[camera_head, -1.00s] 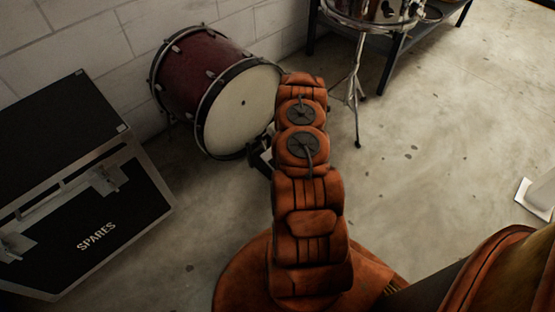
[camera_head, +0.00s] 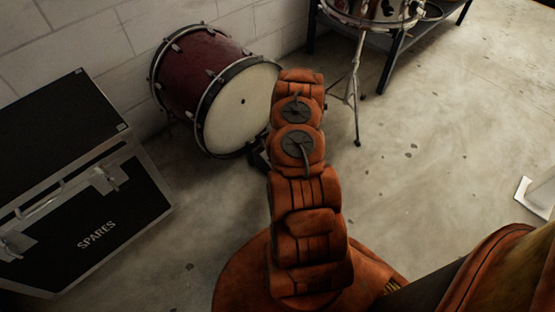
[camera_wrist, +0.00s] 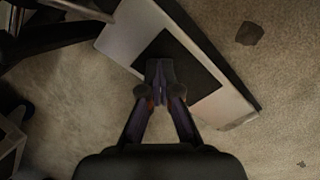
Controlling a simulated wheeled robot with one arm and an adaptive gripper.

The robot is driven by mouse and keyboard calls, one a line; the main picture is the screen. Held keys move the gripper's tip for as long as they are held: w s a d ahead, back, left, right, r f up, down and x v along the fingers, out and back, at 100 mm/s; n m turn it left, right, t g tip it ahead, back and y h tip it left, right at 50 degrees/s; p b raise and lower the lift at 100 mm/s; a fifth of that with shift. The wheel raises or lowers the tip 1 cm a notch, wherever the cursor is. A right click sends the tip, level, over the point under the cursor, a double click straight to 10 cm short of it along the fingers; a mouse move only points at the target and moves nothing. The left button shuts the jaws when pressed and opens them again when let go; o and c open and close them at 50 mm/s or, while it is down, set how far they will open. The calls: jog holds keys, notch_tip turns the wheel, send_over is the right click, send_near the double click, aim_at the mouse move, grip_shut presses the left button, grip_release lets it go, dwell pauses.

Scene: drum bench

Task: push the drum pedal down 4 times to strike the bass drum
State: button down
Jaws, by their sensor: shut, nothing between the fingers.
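The bass drum (camera_head: 238,112) lies on its side by the wall in the head view, its pale head facing my arm and its shell dark red. The drum pedal (camera_head: 258,158) shows there only as a dark piece at the foot of the drum; my arm hides the rest. In the wrist view the pedal (camera_wrist: 126,36) is a pale plate with a dark pad. My gripper (camera_wrist: 160,68) is shut and empty, with its tips over the dark pad. I cannot tell whether they touch it. My gripper is hidden in the head view.
A black case marked SPARES (camera_head: 85,215) stands at the left. A drum on a metal stand (camera_head: 355,90) and a dark table (camera_head: 395,45) are at the top right. The floor right of my arm is mostly clear.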

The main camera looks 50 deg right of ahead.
dwell(0.5)
notch_tip(320, 180, down, 6)
jog(key=shift+r+b, duration=0.2)
jog(key=shift+b, duration=1)
jog(key=shift+r+p, duration=1.1)
jog(key=shift+r, duration=1.7)
jog(key=shift+s+f+b, duration=0.1)
jog(key=shift+f+b, duration=1.2)
jog(key=shift+f, duration=1.45)
jog(key=shift+r+p, duration=1.25)
jog(key=shift+r, duration=1.45)
